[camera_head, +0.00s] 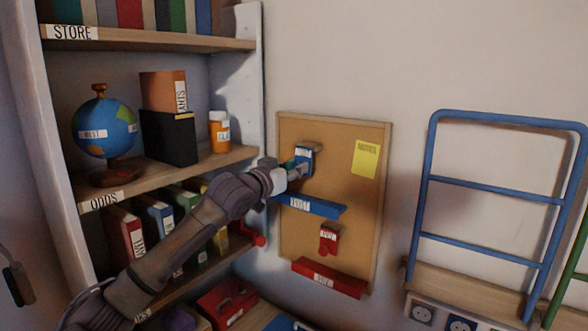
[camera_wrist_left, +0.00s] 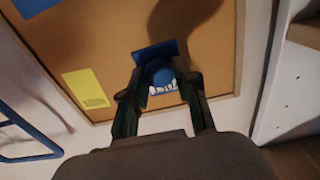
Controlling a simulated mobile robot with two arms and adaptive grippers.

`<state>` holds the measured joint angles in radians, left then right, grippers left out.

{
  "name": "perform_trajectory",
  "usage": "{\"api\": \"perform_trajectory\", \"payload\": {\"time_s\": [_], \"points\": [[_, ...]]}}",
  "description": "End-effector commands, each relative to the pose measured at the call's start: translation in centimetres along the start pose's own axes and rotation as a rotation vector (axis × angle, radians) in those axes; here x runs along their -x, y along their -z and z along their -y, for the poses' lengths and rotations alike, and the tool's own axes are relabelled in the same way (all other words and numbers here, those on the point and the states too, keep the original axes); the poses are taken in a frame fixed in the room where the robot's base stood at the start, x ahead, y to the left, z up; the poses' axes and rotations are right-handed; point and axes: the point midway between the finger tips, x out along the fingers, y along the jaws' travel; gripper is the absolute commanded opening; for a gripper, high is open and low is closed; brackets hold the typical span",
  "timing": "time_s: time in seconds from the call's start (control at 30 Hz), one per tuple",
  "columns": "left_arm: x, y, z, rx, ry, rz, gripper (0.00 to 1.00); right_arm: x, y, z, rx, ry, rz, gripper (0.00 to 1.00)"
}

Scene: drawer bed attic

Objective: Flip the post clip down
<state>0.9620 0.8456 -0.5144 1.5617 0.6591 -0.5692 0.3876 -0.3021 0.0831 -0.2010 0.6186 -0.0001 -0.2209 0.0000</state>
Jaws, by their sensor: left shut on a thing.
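The blue post clip (camera_head: 305,153) is on the upper left of the cork board (camera_head: 340,140), above a blue ledge (camera_head: 322,208) whose label seems to read POST. My left gripper (camera_head: 297,168) reaches it from the left and below. In the left wrist view, the fingers of my left gripper (camera_wrist_left: 164,82) stand on both sides of the clip's rounded blue part (camera_wrist_left: 159,76) and are shut on it. A flat blue part of the clip shows just beyond the fingertips. The gripper hides some of the clip in the head view. My right gripper is not in view.
A red clip (camera_head: 328,239) and a red ledge (camera_head: 330,279) are lower on the board. A yellow note (camera_head: 366,159) is at its upper right. A bookcase with a globe (camera_head: 104,127) stands left; a blue ladder-like frame (camera_head: 430,180) is right.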

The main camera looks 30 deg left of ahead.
Motion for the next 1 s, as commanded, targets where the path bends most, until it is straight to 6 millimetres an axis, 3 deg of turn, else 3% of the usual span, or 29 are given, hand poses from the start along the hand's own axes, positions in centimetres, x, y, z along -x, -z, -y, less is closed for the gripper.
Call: {"api": "perform_trajectory", "payload": {"time_s": [0.3,0.67,0.7,0.8,0.87,1.0], "points": [[-0.8,-1.3,-0.1,0.004,0.000,-0.166,0.00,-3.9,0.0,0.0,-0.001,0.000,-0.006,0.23],[-0.9,-0.8,0.0,0.001,0.001,-0.201,0.00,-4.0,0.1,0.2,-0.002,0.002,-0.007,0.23],[-0.9,-0.8,0.0,0.001,0.001,-0.201,0.31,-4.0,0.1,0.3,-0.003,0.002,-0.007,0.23],[-0.9,-0.8,0.0,0.001,0.001,-0.201,0.48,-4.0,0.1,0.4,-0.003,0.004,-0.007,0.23],[-0.9,-0.8,0.0,0.001,0.001,-0.201,0.54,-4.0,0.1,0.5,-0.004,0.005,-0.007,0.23],[-0.9,-0.8,0.0,0.000,0.001,-0.200,0.54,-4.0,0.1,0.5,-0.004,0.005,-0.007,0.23]]}}
